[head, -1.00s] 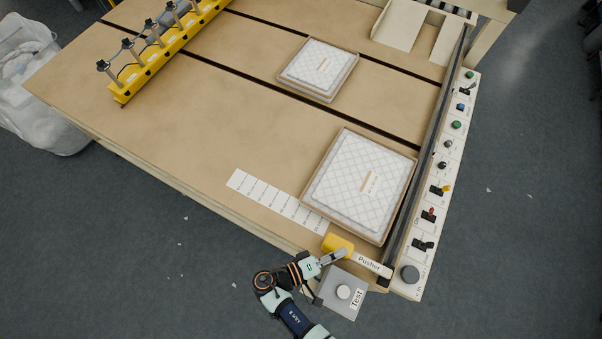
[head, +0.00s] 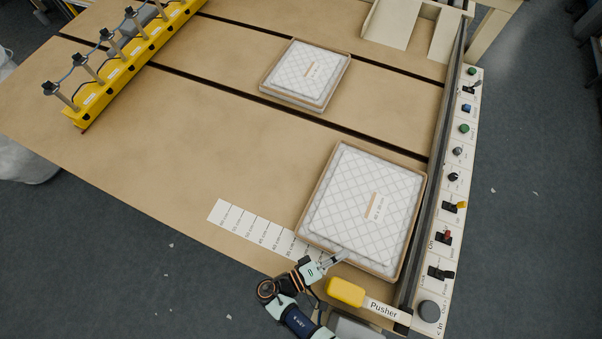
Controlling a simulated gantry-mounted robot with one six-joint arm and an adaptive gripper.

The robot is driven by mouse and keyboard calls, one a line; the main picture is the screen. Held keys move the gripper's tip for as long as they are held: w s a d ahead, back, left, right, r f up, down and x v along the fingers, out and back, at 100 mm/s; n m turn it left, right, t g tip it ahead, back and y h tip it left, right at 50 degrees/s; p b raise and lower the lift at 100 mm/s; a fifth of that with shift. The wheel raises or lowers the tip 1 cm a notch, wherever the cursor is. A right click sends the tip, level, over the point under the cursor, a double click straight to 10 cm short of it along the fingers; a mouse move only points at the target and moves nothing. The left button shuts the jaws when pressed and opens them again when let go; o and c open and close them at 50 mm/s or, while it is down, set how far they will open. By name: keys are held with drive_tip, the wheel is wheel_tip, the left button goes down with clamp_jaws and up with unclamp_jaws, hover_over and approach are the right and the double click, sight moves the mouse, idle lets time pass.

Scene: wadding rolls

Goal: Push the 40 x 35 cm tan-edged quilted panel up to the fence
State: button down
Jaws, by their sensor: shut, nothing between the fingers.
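Two white quilted panels with tan edges lie flat on the tan table. The larger one (head: 365,205) is near the front right, with a tan label too small to read surely. The smaller one (head: 305,72) lies farther back. A dark rail (head: 436,150), which looks like the fence, runs along the table's right side. The larger panel lies close beside it at its upper right corner; I cannot tell whether they touch. My gripper (head: 342,257) is shut and empty, its tips over or at the larger panel's front edge. Contact is unclear.
A yellow block (head: 345,291) labelled Pusher sits just right of my gripper. A white marked strip (head: 250,226) lies left of the larger panel. A control strip (head: 450,210) lines the right side. A yellow clamp bar (head: 125,72) stands back left. The left middle table is clear.

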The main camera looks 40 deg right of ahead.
drive_tip(key=w+b, duration=0.4)
drive_tip(key=w, duration=0.3)
drive_tip(key=w+b, duration=0.5)
drive_tip(key=w, duration=0.2)
drive_tip(key=w+f+b, duration=0.1)
drive_tip(key=w+b, duration=0.4)
drive_tip(key=w, duration=0.2)
drive_tip(key=shift+d, duration=0.1)
wheel_tip(320, 180, down, 4)
drive_tip(key=b, duration=0.4)
drive_tip(key=shift+f, duration=0.1)
drive_tip(key=shift+s+r+p, duration=0.3)
drive_tip(key=shift+r+p, duration=0.05)
drive_tip(key=shift+p, duration=0.25)
drive_tip(key=shift+s+f, duration=0.1)
drive_tip(key=shift+s, duration=0.1)
drive_tip(key=shift+f, duration=0.1)
